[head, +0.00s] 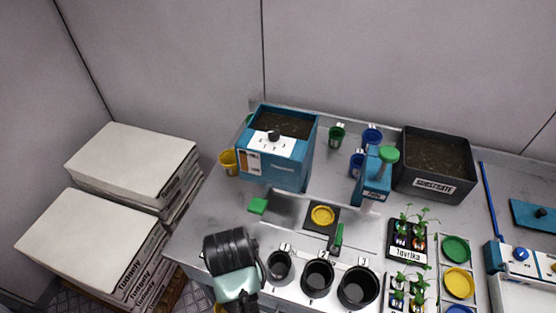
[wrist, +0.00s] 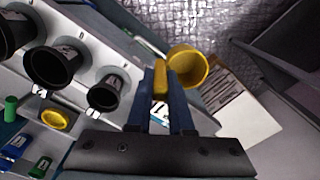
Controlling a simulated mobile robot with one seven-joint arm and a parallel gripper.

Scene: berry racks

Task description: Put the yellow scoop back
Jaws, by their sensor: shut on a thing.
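My gripper (wrist: 161,72) is shut on the yellow handle of the yellow scoop (wrist: 188,68) in the wrist view. The scoop's round cup sticks out to the right of the fingertips, over the floor and beside the white boxes. In the head view, my wrist hides most of the gripper, and only a sliver of the yellow scoop (head: 220,308) shows at the bottom edge. Another yellow cup (head: 228,161) sits at the left side of the blue substrate box (head: 272,172). Green cups (head: 337,136) and blue cups (head: 372,136) stand behind and right of that box.
Three numbered black pots (head: 317,278) stand at the bench front, right of my wrist. A yellow dish (head: 322,215) lies on a dark pad. Stacked white boxes (head: 131,167) stand left. A dark substrate bin (head: 436,165) and seedling trays (head: 410,240) are at right.

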